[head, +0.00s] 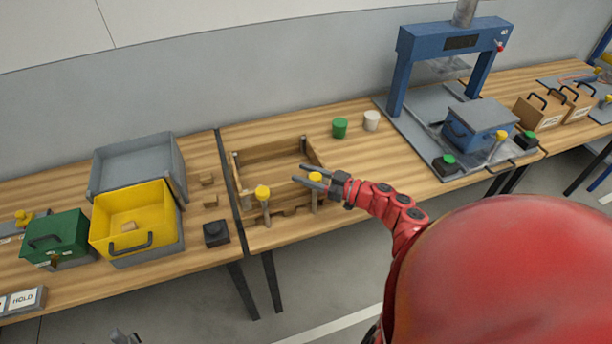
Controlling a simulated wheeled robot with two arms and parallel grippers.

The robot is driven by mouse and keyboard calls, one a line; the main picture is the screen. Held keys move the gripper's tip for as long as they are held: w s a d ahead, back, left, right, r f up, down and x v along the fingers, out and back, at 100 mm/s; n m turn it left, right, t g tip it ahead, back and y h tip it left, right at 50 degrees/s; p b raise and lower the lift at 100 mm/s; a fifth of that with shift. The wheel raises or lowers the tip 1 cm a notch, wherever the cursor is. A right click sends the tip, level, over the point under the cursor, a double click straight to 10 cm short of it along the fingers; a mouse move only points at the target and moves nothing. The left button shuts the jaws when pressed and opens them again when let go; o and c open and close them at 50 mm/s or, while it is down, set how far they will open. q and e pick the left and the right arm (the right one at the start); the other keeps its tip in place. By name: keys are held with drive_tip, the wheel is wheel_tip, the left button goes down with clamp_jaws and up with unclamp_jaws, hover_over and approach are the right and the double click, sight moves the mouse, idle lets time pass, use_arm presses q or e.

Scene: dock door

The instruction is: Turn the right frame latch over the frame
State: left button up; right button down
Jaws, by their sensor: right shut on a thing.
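The wooden frame (241,182) lies on the middle bench, with a bare wooden inside. The right frame latch (315,197) has a yellow knob on a pale upright post at the frame's front right. My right gripper (310,176) reaches in from the right, with its two dark fingers on either side of that knob, shut on it. The left frame latch (263,205), also with a yellow knob, stands at the front left, untouched. A small grey part at the bottom edge looks like my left gripper (122,337); its jaws cannot be made out.
A green cylinder (340,128) and a white one (371,120) stand behind the frame to the right. A blue press (398,70) stands farther right. Left are a yellow bin (163,218), a green box (58,236) and a dark block (216,233).

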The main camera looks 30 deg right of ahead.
drive_tip(key=shift+a+f, duration=0.1)
drive_tip(key=shift+f, duration=0.1)
drive_tip(key=c, duration=0.7)
unclamp_jaws()
drive_tip(key=o, duration=0.3)
drive_tip(key=shift+w, duration=0.1)
drive_tip(key=shift+o, duration=0.2)
drive_tip(key=v, duration=1.7)
drive_tip(key=shift+s+b, duration=0.2)
drive_tip(key=shift+b, duration=0.25)
